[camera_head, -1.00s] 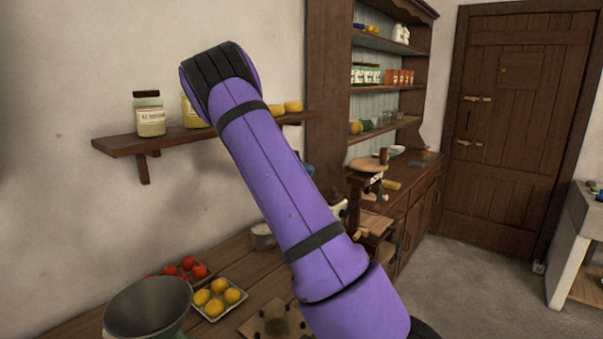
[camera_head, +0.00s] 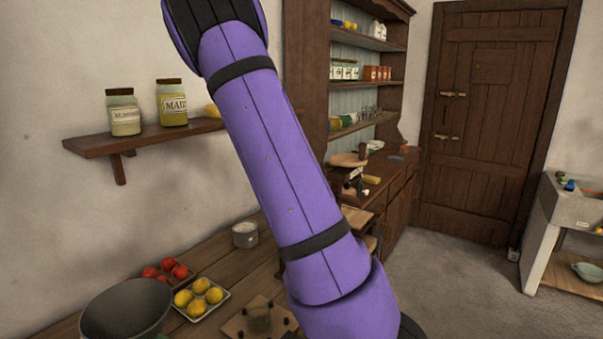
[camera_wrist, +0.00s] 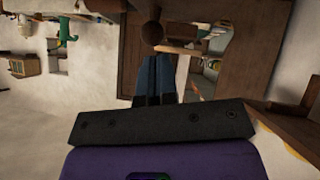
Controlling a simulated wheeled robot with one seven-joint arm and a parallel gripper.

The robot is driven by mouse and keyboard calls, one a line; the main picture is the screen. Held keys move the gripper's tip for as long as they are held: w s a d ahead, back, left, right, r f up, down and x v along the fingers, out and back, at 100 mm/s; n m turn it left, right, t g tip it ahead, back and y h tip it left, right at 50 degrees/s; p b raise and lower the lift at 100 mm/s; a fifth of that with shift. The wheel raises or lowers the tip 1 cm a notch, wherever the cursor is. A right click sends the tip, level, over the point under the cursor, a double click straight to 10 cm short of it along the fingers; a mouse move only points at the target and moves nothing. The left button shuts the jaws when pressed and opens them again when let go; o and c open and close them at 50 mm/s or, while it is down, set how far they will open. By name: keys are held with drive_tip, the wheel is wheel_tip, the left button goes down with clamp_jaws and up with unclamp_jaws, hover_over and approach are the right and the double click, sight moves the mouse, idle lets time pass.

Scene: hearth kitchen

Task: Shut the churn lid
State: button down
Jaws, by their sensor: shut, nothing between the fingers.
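My gripper (camera_wrist: 158,72) shows in the wrist view as two dark blue fingers, close together with nothing between them. Beside the fingertips is a round dark brown knob (camera_wrist: 152,33), apparently in front of them. I cannot tell whether it belongs to the churn. In the head view my purple arm crosses the middle, and the gripper is out of sight. Behind the arm is a wooden piece with a round top (camera_head: 348,160) at the dresser. I cannot tell if this is the churn, or whether a lid is open.
The wooden table (camera_head: 225,275) holds a large bowl (camera_head: 125,312), tomatoes (camera_head: 166,270), a tray of lemons (camera_head: 200,298) and a white pot (camera_head: 245,234). A wall shelf (camera_head: 90,146) carries jars. The dresser (camera_head: 405,190) stands behind. Floor is open before the door (camera_head: 490,130).

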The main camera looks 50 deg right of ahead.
drive_tip(key=shift+s+f, duration=0.4)
idle(0.5)
drive_tip(key=shift+r, duration=0.4)
drive_tip(key=r, duration=0.3)
drive_tip(key=shift+w+a+r, duration=0.25)
drive_tip(key=shift+w+a, duration=0.05)
drive_tip(key=shift+a, duration=0.1)
drive_tip(key=s+v, duration=0.1)
drive_tip(key=v, duration=0.8)
drive_tip(key=shift+w+a, duration=0.15)
drive_tip(key=shift+a, duration=0.05)
drive_tip(key=shift+r, duration=0.1)
